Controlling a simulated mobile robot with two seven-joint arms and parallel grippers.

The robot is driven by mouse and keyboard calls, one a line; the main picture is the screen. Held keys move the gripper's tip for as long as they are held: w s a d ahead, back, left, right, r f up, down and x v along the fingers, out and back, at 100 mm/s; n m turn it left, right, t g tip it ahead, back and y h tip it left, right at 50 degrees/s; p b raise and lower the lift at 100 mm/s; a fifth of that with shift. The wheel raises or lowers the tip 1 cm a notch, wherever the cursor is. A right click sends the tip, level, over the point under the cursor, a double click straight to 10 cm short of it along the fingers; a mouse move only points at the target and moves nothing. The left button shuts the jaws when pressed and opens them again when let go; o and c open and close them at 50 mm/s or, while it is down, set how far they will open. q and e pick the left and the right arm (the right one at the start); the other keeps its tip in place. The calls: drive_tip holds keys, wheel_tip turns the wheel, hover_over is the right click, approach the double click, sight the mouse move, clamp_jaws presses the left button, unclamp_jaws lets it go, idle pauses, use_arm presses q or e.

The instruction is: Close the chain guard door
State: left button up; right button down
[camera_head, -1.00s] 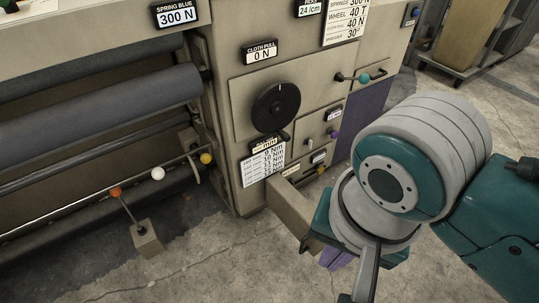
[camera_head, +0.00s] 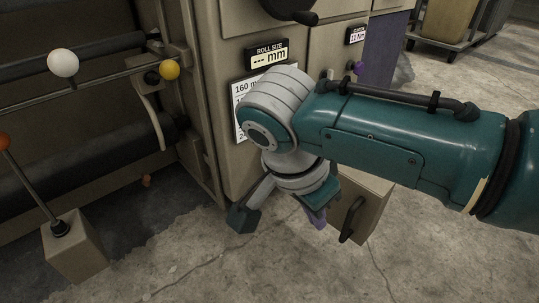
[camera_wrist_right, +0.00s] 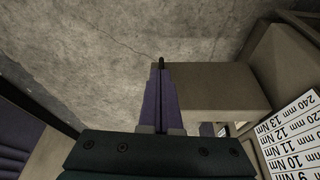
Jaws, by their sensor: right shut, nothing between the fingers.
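The chain guard door (camera_head: 372,207) is a beige panel low on the machine front, standing out from the machine with a black bar handle (camera_head: 352,219) on its face. It also shows in the right wrist view as a beige slab (camera_wrist_right: 220,88). My right gripper (camera_head: 319,219) points down beside the door, its purple fingers shut and empty. In the right wrist view the shut fingers (camera_wrist_right: 160,80) overlap the slab's left edge, and a small dark tip shows just beyond them. I cannot tell whether they touch the door. My forearm hides the door's upper part and hinge side. My left gripper is not in view.
The loom front (camera_head: 238,40) rises behind my wrist, with a "ROLL SIZE" label (camera_head: 267,54) and a white chart. The concrete floor in front is clear.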

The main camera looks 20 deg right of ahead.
wheel_tip(320, 180, down, 3)
drive_tip(key=w+b, duration=0.2)
drive_tip(key=b, duration=1.1)
hover_over(341, 239)
drive_tip(key=a, duration=0.2)
drive_tip(key=shift+m, duration=0.4)
drive_tip(key=f, duration=0.9)
drive_tip(key=shift+s, duration=0.25)
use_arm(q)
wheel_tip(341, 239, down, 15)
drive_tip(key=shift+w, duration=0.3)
use_arm(e)
drive_tip(key=shift+a, duration=0.1)
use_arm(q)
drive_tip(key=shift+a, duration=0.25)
use_arm(e)
drive_tip(key=shift+a, duration=0.1)
